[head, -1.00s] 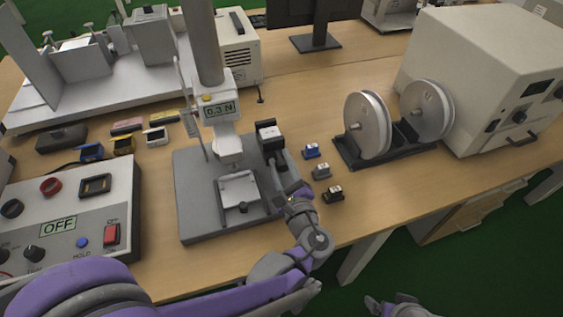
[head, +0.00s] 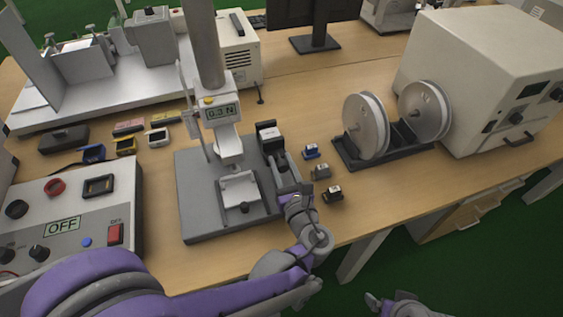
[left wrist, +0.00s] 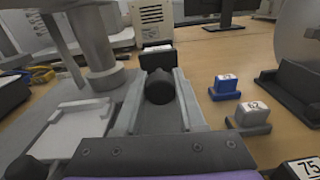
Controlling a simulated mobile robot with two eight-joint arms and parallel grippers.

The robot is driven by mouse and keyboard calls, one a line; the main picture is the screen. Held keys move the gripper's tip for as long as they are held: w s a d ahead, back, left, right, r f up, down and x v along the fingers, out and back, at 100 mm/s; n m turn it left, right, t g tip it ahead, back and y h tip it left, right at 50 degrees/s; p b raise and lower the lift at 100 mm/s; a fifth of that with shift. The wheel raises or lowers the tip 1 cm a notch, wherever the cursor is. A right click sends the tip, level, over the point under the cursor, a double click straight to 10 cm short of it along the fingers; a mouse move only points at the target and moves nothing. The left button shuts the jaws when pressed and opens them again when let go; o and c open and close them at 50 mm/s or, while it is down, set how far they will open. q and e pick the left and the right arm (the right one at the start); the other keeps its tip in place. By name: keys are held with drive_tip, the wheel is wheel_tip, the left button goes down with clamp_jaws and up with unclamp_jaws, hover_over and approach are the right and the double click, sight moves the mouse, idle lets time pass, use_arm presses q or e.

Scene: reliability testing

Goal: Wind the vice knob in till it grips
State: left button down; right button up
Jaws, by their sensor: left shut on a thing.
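The vice (head: 271,139) is the dark block with a white-labelled top on the right side of the grey test stand base (head: 205,225). It also shows in the left wrist view (left wrist: 157,58), straight ahead of the fingers. The knob (left wrist: 160,88) is a dark round piece on the near side of the vice. My left gripper (head: 284,188) is shut on the knob, with one finger on each side of it. In the head view the gripper hides the knob. Whether the vice jaws touch a sample cannot be told. My right gripper (head: 392,301) is low at the bottom edge, away from the table.
Small blue (head: 311,151), grey (head: 320,171) and black (head: 333,193) labelled blocks stand close to the right of my left gripper. The stand's column and 0.3 N display (head: 221,111) rise to its left. A twin-disc device (head: 367,125) stands further right.

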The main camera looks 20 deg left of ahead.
use_arm(q)
drive_tip(key=m, duration=1.1)
drive_tip(key=shift+m, duration=0.3)
idle(0.4)
drive_tip(key=c, duration=0.5)
unclamp_jaws()
drive_tip(key=p+v, duration=0.1)
drive_tip(key=v, duration=1)
drive_tip(key=shift+w+d+r, duration=0.1)
drive_tip(key=shift+w, duration=0.05)
